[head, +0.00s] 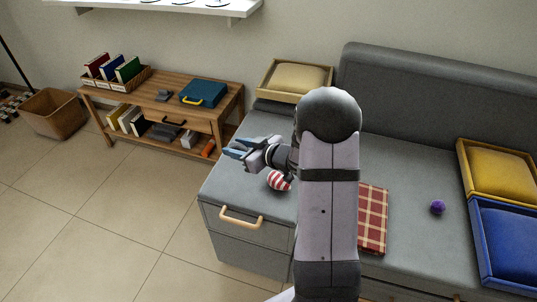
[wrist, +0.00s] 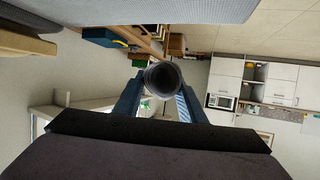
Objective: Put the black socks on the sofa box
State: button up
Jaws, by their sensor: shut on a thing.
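My gripper (head: 238,150) reaches out over the left end of the grey sofa (head: 400,160), fingers pointing left. In the wrist view its blue fingers (wrist: 160,98) are shut on a dark rolled bundle, the black socks (wrist: 162,77). The socks are hard to make out in the head view. The left end of the sofa is a grey box (head: 222,205) with a wooden handle on its front. A wooden box with a beige cushion (head: 295,76) stands at its back. My gripper is above the grey box's left edge, apart from it.
A red-and-white striped bundle (head: 279,181) lies on the sofa near my arm. A plaid red cloth (head: 373,215), a purple ball (head: 437,207), and yellow (head: 500,170) and blue (head: 508,240) cushion boxes are to the right. A wooden table (head: 160,105) stands left.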

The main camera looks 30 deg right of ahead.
aim_at(241, 175)
jog(key=shift+d+f+b, duration=0.1)
jog(key=shift+f+b, duration=1.1)
jog(key=shift+f, duration=3.75)
jog(key=shift+f, duration=0.1)
jog(key=o, duration=1)
jog(key=shift+r, duration=0.2)
jog(key=p+v, duration=0.1)
jog(key=v, duration=1.1)
jog(key=shift+f+p, duration=0.1)
jog(key=shift+p, duration=0.2)
jog(key=shift+w, duration=0.1)
